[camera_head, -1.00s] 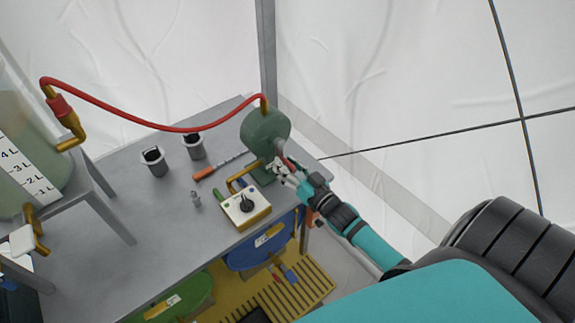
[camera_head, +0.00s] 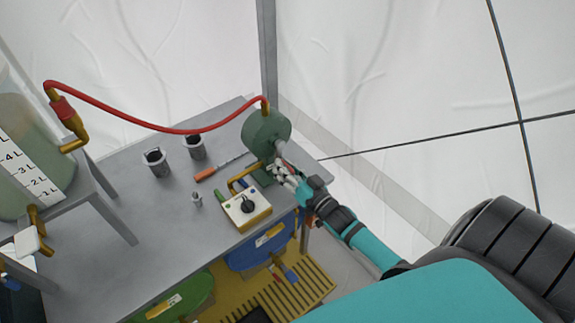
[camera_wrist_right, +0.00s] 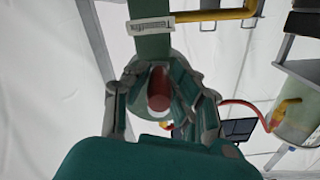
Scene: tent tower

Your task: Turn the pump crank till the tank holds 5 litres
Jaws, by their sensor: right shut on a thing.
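The green pump (camera_head: 262,130) stands at the table's back right corner, with its grey crank hub (camera_head: 282,143) on the right side. My right gripper (camera_head: 282,171) is at the crank just below the hub. In the right wrist view its fingers (camera_wrist_right: 160,95) are closed around the red crank handle (camera_wrist_right: 158,88). The tank (camera_head: 25,160) is at the left edge, with a white litre scale (camera_head: 28,170) reading 1L to 4L and further up. Greenish liquid shows inside, but its exact level is hard to read. My left gripper is out of view.
A red hose (camera_head: 140,120) runs from the pump top to the tank. Blue and green bins sit below.

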